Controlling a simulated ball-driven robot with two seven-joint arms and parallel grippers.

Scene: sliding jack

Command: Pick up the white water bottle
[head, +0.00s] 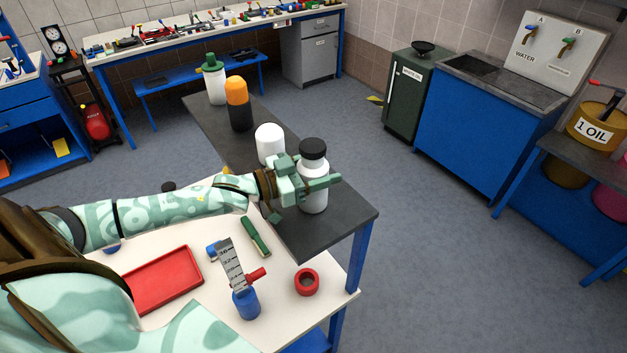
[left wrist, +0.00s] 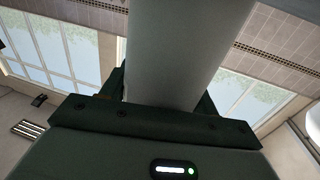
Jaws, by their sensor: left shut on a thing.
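The white water bottle with a black cap (head: 314,195) stands upright at the near end of the dark grey shelf (head: 345,215). My left gripper (head: 318,184) is shut around the bottle's middle, with a green finger across its front. In the left wrist view the bottle (left wrist: 185,50) fills the space between the fingers of my left gripper (left wrist: 170,95) as a pale grey column. I cannot tell whether the bottle's base still touches the shelf. My right gripper is not in view.
On the shelf behind stand a white container (head: 269,143), a black bottle with an orange top (head: 238,104) and a white bottle with a green top (head: 214,80). The white table holds a red tray (head: 163,280), a red ring (head: 307,282) and a blue holder (head: 246,303). Open floor lies to the right.

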